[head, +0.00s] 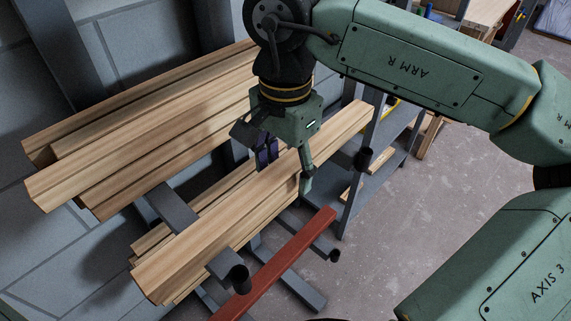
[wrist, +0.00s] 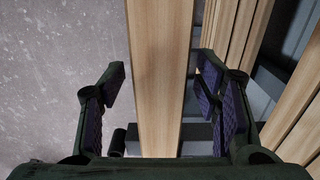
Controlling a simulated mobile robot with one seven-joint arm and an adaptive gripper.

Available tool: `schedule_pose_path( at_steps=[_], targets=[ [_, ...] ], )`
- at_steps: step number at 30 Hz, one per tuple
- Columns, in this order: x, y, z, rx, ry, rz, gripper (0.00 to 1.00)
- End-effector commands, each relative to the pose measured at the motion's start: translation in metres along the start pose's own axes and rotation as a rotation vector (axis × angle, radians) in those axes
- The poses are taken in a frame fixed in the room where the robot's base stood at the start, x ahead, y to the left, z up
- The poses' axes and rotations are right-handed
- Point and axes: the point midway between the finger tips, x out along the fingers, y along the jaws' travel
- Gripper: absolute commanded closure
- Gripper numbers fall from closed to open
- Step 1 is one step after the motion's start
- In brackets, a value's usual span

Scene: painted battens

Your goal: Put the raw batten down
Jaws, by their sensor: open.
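The raw batten (head: 215,245), a long bare pale-wood beam, lies along the lower arms of the wall rack, on the outer side of other battens. It also shows in the wrist view (wrist: 161,110), running up the middle of the picture. My gripper (head: 286,172) is over the batten's middle part, with one finger on each side of it. In the wrist view my gripper (wrist: 162,78) is open, with purple pads and a visible gap between each finger and the wood. The batten's underside and its contact with the rack arms are partly hidden.
More raw battens (head: 140,120) lie on the rack's upper arms at left. A rack arm with a round end stop (head: 240,279) stands at the batten's near end. A red batten (head: 275,265) lies lower, in front. A grey shelf unit (head: 385,150) stands behind; floor at right is clear.

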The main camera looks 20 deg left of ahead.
Motion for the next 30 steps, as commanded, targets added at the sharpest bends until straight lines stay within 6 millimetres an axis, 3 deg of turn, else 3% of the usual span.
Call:
schedule_pose_path(
  at_steps=[8, 21, 30],
  targets=[
    [-0.009, -0.001, 0.000, 0.001, 0.001, -0.001, 0.43],
    [-0.098, -0.001, 0.000, 0.000, 0.000, -0.001, 0.43],
    [-0.123, 0.000, 0.000, -0.001, -0.001, 0.000, 0.43]
  ],
)
